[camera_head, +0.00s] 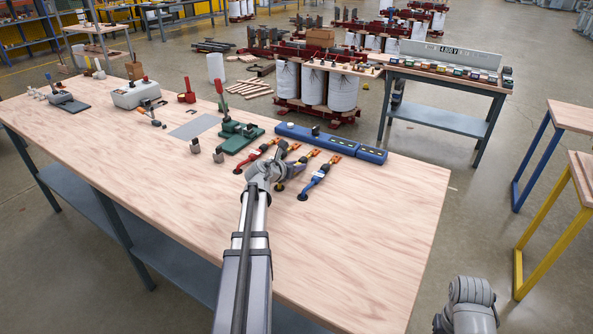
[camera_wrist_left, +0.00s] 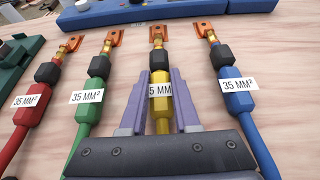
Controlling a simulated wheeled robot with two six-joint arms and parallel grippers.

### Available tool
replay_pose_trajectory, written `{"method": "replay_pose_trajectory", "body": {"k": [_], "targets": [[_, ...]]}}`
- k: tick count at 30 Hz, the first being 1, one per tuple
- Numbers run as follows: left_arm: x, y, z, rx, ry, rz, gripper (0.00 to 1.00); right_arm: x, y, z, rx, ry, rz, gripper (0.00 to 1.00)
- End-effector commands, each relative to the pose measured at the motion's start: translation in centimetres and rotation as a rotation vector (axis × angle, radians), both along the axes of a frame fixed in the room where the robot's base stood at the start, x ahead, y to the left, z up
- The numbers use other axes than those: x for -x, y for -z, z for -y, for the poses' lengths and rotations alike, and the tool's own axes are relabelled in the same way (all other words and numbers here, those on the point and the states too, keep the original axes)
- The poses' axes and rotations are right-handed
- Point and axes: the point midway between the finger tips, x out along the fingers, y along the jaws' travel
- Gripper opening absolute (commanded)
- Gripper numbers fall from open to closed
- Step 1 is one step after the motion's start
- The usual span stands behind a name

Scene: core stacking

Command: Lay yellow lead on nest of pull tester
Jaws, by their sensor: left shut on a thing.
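The yellow lead (camera_wrist_left: 159,97) has a black collar, an orange lug at its far end and a partly covered white label. My left gripper (camera_wrist_left: 160,92) is shut on its yellow body, one finger on each side. In the head view my left gripper (camera_head: 268,178) is over the row of leads and hides part of the yellow lead (camera_head: 300,163). A long blue device (camera_head: 325,140) lies just beyond the lugs; it also shows in the left wrist view (camera_wrist_left: 130,13). I cannot tell for sure which device is the pull tester or where its nest is.
A red lead (camera_wrist_left: 35,105) and a green lead (camera_wrist_left: 93,95) lie left of the yellow one, a blue lead (camera_wrist_left: 237,95) right. A green hand press (camera_head: 240,135) stands behind. The wooden table's (camera_head: 370,230) front right is clear.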

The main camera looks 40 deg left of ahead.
Motion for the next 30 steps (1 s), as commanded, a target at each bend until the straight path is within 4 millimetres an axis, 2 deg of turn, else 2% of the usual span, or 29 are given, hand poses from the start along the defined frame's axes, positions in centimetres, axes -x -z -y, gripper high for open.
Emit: {"method": "replay_pose_trajectory", "body": {"k": [8,9,16,26,30], "targets": [[0.0,0.3,0.0,0.0,0.0,0.0,0.0,0.0,0.3,0.0,0.0,0.0,0.0,0.5],[0.0,0.2,0.0,0.0,0.0,0.0,0.33,0.0,0.2,0.0,0.0,0.0,0.0,0.5],[0.0,0.1,0.0,0.0,0.0,0.0,0.59,0.0,0.2,0.0,0.0,0.0,0.0,0.5],[0.0,-0.4,0.0,0.0,0.0,0.0,0.6,0.0,-0.4,0.0,0.0,0.0,0.0,0.5],[2.1,-1.4,0.3,-0.001,-0.003,0.0,0.6,0.0,-1.4,0.0,0.0,0.0,0.0,0.5]]}}
